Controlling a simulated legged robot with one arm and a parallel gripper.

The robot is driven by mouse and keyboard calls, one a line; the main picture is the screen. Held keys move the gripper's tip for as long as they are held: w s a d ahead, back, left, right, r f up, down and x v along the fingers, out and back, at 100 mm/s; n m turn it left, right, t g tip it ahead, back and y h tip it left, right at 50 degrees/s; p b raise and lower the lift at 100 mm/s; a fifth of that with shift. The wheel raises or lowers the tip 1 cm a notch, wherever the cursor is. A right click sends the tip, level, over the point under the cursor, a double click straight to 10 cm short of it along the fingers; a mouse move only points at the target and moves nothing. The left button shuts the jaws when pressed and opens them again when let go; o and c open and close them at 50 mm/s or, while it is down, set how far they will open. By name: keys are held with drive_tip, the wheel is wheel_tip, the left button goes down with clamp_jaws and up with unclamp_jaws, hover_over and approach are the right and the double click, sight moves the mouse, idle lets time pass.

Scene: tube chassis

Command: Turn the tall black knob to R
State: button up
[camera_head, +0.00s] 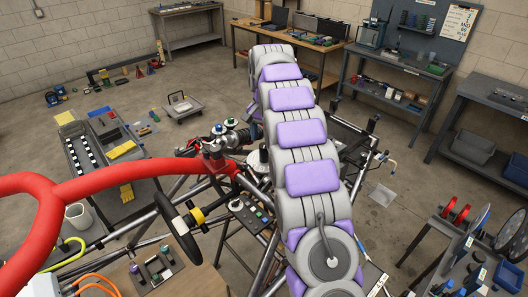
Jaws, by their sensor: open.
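A small dark control panel (250,216) with several small knobs or buttons sits on the tube frame, just left of my arm. A second dark plate (156,270) with several small upright parts, some black and one greenish, lies on a wooden surface at the lower left. I cannot tell which black part is the tall black knob, and no R mark is legible. My grey and purple arm rises through the middle of the view. My gripper does not show; the arm hides what is behind it.
A thick red tube (115,182) and a black steering wheel (178,228) stand left of the panel. Metal chassis tubes run around it. A grey cart (128,198) is at the left, workbenches (290,38) line the back and right. Open concrete floor lies between.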

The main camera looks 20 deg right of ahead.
sight(264, 145)
wheel_tip(264, 145, down, 6)
drive_tip(key=shift+f, duration=0.15)
drive_tip(key=shift+c, duration=0.3)
drive_tip(key=c, duration=1)
drive_tip(key=shift+n, duration=0.3)
drive_tip(key=o, duration=1.1)
drive_tip(key=shift+c, duration=0.2)
